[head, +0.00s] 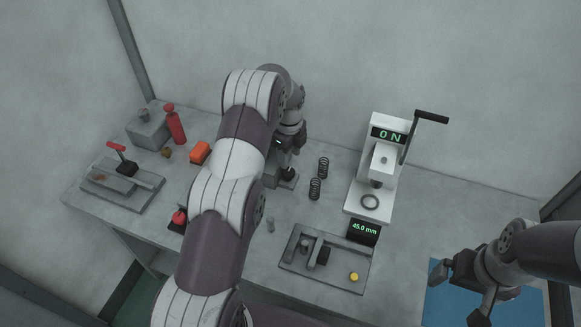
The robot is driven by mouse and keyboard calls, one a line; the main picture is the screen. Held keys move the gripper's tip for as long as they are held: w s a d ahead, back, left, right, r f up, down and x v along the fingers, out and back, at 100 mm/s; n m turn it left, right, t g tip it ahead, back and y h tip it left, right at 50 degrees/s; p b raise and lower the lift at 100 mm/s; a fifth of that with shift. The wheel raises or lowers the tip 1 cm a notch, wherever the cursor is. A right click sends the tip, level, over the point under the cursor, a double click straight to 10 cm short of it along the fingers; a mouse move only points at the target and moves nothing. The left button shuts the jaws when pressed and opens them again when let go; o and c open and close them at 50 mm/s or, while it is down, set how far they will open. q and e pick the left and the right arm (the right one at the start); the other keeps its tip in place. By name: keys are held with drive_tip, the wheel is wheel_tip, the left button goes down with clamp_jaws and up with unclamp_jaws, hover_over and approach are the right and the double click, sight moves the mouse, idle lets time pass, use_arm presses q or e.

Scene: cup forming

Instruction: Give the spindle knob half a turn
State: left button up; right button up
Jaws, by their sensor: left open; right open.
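My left gripper (287,153) points down over a small grey device (272,180) at the back middle of the bench. A dark round part (289,174) shows just below the fingers; it may be the spindle knob, but I cannot tell for sure. My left arm hides much of this device, and I cannot tell whether the fingers touch the dark part. The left gripper is open. My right gripper (458,294) is open and empty at the lower right, above a blue area and away from the device.
A white press (383,160) reading 0 N, with a black lever, stands right of two black springs (315,188). In front are a 45.0 mm display (363,231) and a grey gauge plate (297,263). A red-handled clamp (118,184), red bottle (176,127) and orange block (200,152) are left.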

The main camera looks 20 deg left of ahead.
sight(289, 171)
use_arm(q)
drive_tip(key=f, duration=0.4)
drive_tip(key=f+p, duration=0.1)
drive_tip(key=f, duration=0.1)
drive_tip(key=shift+a+f, duration=0.2)
drive_tip(key=shift+a, duration=0.05)
drive_tip(key=shift+d+f, duration=0.15)
drive_tip(key=shift+f, duration=0.3)
drive_tip(key=shift+c, duration=0.3)
drive_tip(key=c, duration=0.7)
